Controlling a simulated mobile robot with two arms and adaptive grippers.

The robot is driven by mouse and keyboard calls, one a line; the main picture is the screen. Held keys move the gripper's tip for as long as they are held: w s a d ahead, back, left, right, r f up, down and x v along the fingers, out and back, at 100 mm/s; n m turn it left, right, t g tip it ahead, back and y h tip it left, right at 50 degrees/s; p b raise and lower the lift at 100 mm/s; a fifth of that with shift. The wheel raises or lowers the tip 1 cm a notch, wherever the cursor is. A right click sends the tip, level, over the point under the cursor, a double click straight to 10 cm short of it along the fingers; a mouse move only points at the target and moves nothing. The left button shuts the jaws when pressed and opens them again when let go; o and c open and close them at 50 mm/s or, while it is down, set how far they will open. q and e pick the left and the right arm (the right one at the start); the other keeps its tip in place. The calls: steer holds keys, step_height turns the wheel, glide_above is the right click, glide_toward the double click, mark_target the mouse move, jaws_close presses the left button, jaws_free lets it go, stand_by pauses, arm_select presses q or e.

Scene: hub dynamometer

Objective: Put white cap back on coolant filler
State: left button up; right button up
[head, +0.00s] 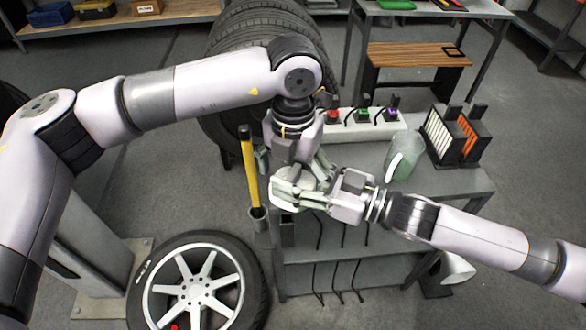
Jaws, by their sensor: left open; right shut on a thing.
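My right gripper (283,192) comes in from the right over the front left of the grey bench. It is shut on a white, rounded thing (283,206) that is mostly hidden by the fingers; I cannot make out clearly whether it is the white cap. My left gripper (296,168) reaches down from above, just behind the right one. It is open, and its fingers spread around the same pale area. The coolant filler cannot be made out; the two grippers cover that spot. Whether anything touches the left fingers cannot be told.
A translucent green jug (403,158) stands on the bench (455,184) to the right, beside a rack with orange and white plates (462,136). A white box with coloured knobs (390,132) lies behind. A yellow-handled tool (248,165) stands at the left edge. A wheel (165,288) lies front left.

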arm_select(q)
steer(key=c, duration=1.2)
steer(key=shift+c, duration=0.4)
arm_select(e)
steer(key=o, duration=1.2)
